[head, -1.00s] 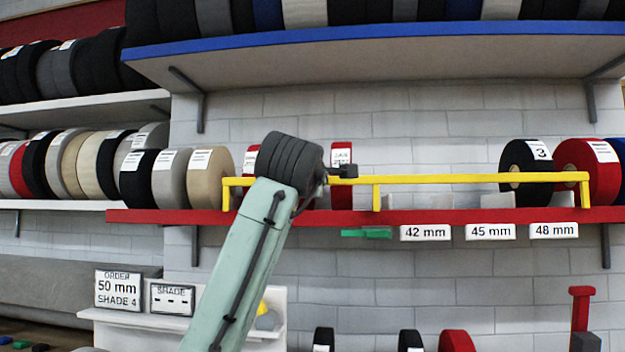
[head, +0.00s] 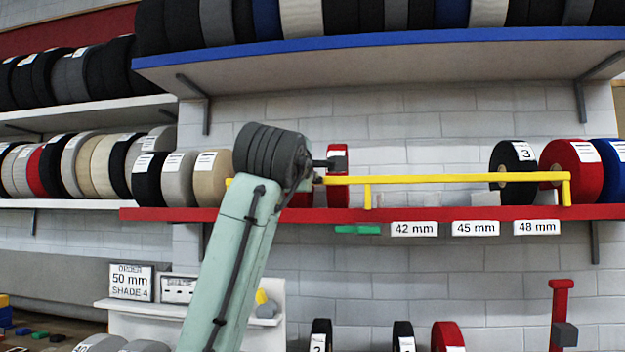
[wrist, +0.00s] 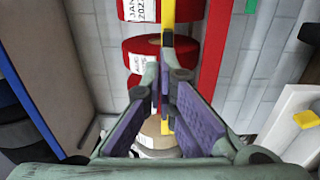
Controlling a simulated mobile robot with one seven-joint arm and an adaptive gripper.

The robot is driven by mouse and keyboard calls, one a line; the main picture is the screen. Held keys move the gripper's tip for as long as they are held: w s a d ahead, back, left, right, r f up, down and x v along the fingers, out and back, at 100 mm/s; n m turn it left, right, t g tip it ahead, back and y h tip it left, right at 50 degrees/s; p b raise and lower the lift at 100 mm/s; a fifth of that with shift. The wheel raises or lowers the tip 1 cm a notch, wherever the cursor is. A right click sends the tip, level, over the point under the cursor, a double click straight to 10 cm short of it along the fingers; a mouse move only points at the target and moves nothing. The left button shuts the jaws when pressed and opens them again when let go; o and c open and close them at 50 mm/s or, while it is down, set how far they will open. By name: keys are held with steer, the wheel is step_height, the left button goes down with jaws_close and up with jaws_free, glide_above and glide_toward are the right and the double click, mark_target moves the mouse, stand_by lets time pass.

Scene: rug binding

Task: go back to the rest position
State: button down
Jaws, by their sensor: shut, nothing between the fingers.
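My gripper (head: 322,164) shows small and dark at the end of my raised arm, in front of the red shelf (head: 420,213) and near the left part of its yellow rail (head: 460,179). In the wrist view my gripper (wrist: 165,75) has its purple-padded fingers close together, with nothing held. A labelled red roll (wrist: 150,52) lies beyond the fingertips in that view, beside the yellow rail (wrist: 168,20). I cannot tell whether the fingers touch the rail. In the head view my arm hides part of the shelf and some rolls behind it.
A blue-edged shelf (head: 400,47) with rolls overhangs above. A black roll (head: 513,172) and a red roll (head: 571,170) stand at the right of the red shelf. An order sign (head: 131,282) reads 50 mm, shade 4.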

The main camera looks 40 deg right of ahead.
steer(key=b+v, duration=0.2)
steer(key=v, duration=0.4)
steer(key=shift+a, duration=0.4)
steer(key=shift+f, duration=0.1)
